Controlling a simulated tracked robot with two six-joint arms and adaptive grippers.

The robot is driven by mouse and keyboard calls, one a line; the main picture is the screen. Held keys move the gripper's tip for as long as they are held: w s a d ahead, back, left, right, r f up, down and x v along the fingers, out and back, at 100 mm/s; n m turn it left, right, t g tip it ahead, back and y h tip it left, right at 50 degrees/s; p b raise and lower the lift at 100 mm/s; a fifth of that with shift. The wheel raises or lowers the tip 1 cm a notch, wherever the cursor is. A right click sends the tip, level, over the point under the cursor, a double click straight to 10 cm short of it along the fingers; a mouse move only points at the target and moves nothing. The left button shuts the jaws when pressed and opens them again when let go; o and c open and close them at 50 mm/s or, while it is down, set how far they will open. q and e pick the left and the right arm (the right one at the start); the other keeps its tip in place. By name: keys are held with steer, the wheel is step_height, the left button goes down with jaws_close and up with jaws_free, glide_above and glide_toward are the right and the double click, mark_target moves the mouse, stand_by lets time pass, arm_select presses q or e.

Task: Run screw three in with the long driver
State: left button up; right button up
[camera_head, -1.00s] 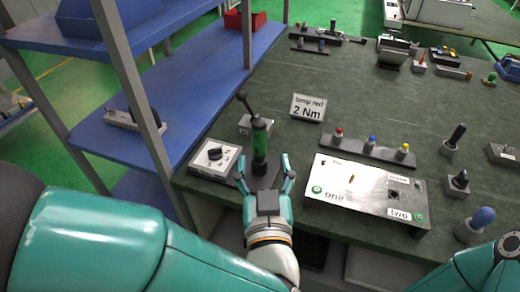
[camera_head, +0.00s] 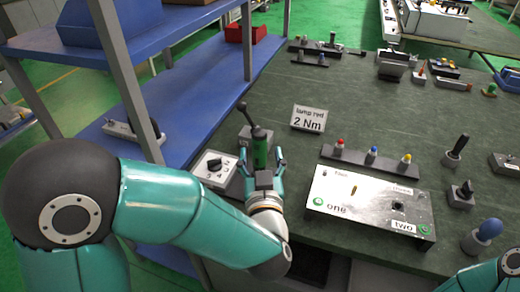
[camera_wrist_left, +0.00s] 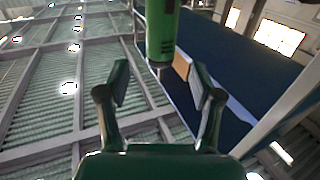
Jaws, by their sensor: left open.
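A green tool (camera_head: 260,152) with a black upper part stands upright at the left of the bench; I cannot tell whether it is the long driver. My left gripper (camera_head: 261,162) is open, with a finger on each side of the tool's green body. In the left wrist view the green body (camera_wrist_left: 161,38) shows ahead between the open fingers (camera_wrist_left: 158,85), with gaps on both sides. A silver panel (camera_head: 330,205) marked "one" and "two" lies to the right, with a brass-coloured pin (camera_head: 352,188) on top. My right gripper is out of view.
A "2 Nm" sign (camera_head: 309,119) stands behind. A rail (camera_head: 345,155) holds red, blue and yellow pieces. Handled tools (camera_head: 488,225) stand at right. A blue shelf (camera_head: 185,85) borders the left.

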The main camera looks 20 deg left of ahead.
mark_target(260, 144)
arm_select(q)
steer(key=shift+p+x, duration=0.8)
steer(key=shift+x, duration=2.5)
steer(key=shift+f, duration=0.15)
steer(key=shift+c, duration=0.3)
jaws_close()
